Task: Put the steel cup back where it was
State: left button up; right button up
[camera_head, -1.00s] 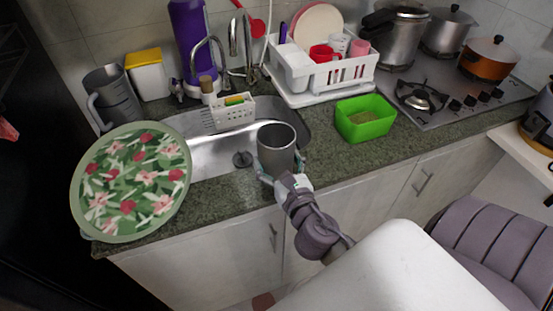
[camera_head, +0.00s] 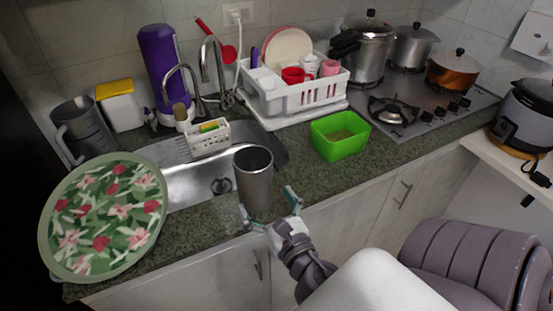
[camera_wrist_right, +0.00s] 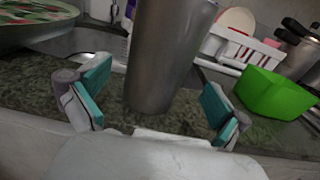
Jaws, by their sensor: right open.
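The steel cup (camera_head: 254,182) stands upright on the dark green stone counter at the front edge of the sink. In the right wrist view the cup (camera_wrist_right: 165,60) is between the two teal finger pads, with a gap on each side. My right gripper (camera_head: 268,208) is open, just in front of the cup and low by its base. The wrist view shows the same gripper (camera_wrist_right: 155,100) spread wide. My left gripper is not in view.
The sink (camera_head: 196,182) lies behind and left of the cup. A green bin (camera_head: 340,136) stands to the right, before a white dish rack (camera_head: 300,97). A large floral round tray (camera_head: 104,218) is at the left. Counter between cup and green bin is clear.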

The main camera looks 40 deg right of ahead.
jog(key=b+v, duration=0.1)
jog(key=v, duration=0.5)
jog(key=shift+b, duration=0.35)
jog(key=s+a+f+m+g+y, duration=0.15)
jog(key=f+m+g, duration=0.35)
jog(key=f, duration=1.4)
jog(key=s+f+m+g+y, duration=0.1)
jog(key=s+f+m+g, duration=0.5)
jog(key=f, duration=1.3)
jog(key=s+f+m+g+y, duration=0.1)
jog(key=s+f+m+g, duration=0.4)
jog(key=s+f+m, duration=1.3)
notch_tip(320, 180, down, 4)
jog(key=shift+s+a+f+m+g, duration=0.15)
jog(key=shift+a+m+g, duration=0.15)
jog(key=shift+m, duration=0.7)
jog(key=shift+y, duration=0.25)
